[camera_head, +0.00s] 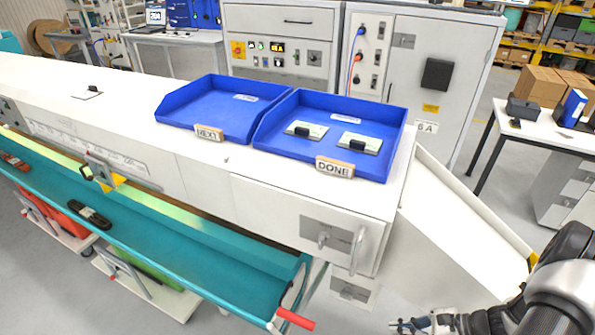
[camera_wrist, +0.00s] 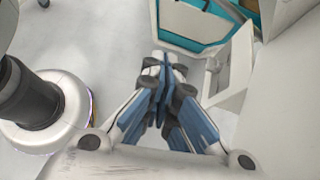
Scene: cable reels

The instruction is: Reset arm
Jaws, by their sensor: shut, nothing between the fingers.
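My gripper (camera_head: 410,326) is at the bottom right of the head view, low beside the right end of the white bench. In the wrist view my gripper (camera_wrist: 163,60) shows its fingers drawn together, with nothing held. It is apart from the bench and the trays.
The white bench (camera_head: 150,100) carries two blue trays, NEXT (camera_head: 233,95) and DONE (camera_head: 283,140); DONE holds two small cards with black parts. A white sloped panel (camera_head: 465,220) lies right of the bench. A teal trough (camera_head: 170,240) runs along the front.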

